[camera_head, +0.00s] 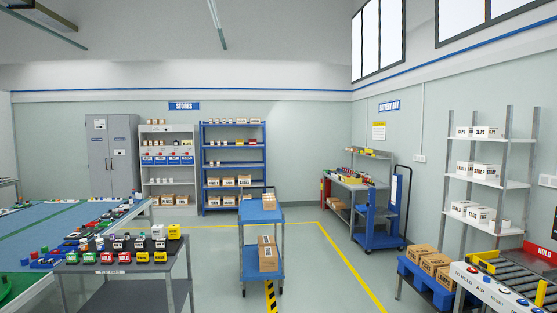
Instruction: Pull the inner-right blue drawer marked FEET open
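A row of several blue drawers or bins (167,160) sits on the grey shelf unit (141,188) at the back left, under the STORES sign. White labels show on their fronts, but the lettering is too small to read, so I cannot tell which one is marked FEET. They stand far across the room, and I cannot tell whether any is pulled out. Neither of my grippers shows in this view.
A blue cart (257,212) with a carton (268,254) stands mid-room. A parts table (120,268) and the blue-topped turntable line (40,238) fill the left. A roller conveyor (520,275) is at the right. Clear floor (325,285) lies right of the cart.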

